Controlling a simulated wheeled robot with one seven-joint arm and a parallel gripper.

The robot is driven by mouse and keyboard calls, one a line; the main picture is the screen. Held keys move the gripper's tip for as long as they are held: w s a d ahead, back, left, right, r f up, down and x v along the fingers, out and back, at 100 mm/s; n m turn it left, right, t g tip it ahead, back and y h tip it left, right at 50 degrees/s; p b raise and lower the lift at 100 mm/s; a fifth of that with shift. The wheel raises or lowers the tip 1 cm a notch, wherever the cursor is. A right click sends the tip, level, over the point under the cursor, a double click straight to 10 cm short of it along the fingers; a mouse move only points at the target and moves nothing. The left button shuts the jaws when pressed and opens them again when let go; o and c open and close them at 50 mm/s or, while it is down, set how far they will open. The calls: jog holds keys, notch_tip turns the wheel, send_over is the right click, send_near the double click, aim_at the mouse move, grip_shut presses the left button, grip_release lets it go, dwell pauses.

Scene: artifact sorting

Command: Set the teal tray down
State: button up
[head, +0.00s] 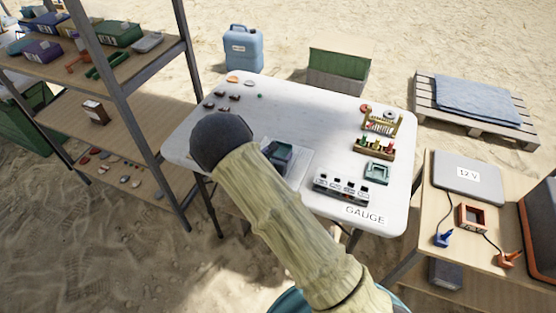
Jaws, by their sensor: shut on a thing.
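A small square teal tray (376,172) sits on the white table (330,105), near its right edge, beside the gauge block. A dark blue-teal box-like thing (281,156) is over a pale square (299,168) near the table's middle front; my arm partly covers that area. I cannot tell whether it is another tray or whether it touches the table. My sleeved arm reaches up across the front of the table and ends in a dark rounded joint. I cannot make out my gripper; it seems hidden behind the arm.
A gauge block (341,189) and racks of small coloured pieces (375,146) stand at the table's right. Small stones (222,97) lie at the far left. The table's far middle is clear. A metal shelf (118,85) stands left, a wooden bench (435,215) right.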

jog(key=shift+f, duration=1.5)
jog(key=shift+f, duration=0.2)
jog(key=o, duration=1)
jog(key=shift+c, duration=0.2)
jog(key=shift+r, duration=0.2)
jog(key=shift+s, duration=0.15)
jog(key=v, duration=1.1)
jog(key=shift+s+r, duration=0.25)
jog(key=shift+s, duration=0.05)
